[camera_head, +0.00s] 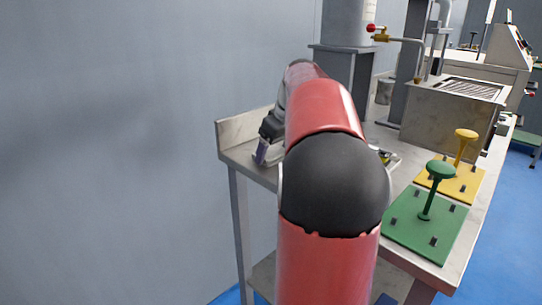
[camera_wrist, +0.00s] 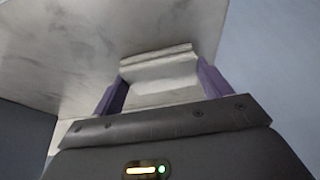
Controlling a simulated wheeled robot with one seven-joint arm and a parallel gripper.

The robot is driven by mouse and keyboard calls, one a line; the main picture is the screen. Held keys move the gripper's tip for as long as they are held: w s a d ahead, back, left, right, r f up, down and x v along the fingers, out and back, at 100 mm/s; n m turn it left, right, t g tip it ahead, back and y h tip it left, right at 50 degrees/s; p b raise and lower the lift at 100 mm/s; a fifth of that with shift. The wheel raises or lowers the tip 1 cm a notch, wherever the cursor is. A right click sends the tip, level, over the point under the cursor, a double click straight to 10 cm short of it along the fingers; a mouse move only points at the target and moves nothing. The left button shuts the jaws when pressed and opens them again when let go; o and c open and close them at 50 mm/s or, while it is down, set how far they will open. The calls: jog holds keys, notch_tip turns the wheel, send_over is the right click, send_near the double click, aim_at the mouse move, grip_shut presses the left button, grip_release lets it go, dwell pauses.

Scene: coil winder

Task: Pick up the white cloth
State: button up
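The white cloth (camera_wrist: 160,72) shows in the wrist view as a small, pale, folded piece on the worktop, with a raised fold along its far edge. My gripper (camera_wrist: 161,80) has its two purple fingers wide apart, one on each side of the cloth. The cloth spans most of the gap, and I cannot tell whether the fingers touch it. In the head view my gripper (camera_head: 262,151) is low over the left end of the worktop, mostly behind my red arm. The cloth cannot be made out there.
The worktop (camera_head: 237,130) has a raised edge along the wall at its left end. A green plate (camera_head: 410,235) and a yellow plate (camera_head: 467,184) with upright knobs lie at the right. A grey metal box (camera_head: 440,115) stands farther back.

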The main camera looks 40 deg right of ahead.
aim_at(275, 152)
jog(key=c, duration=0.4)
jog(key=shift+o, duration=0.2)
jog(key=shift+r, duration=0.1)
notch_tip(275, 152, up, 20)
jog(key=p, duration=0.3)
jog(key=shift+p, duration=0.35)
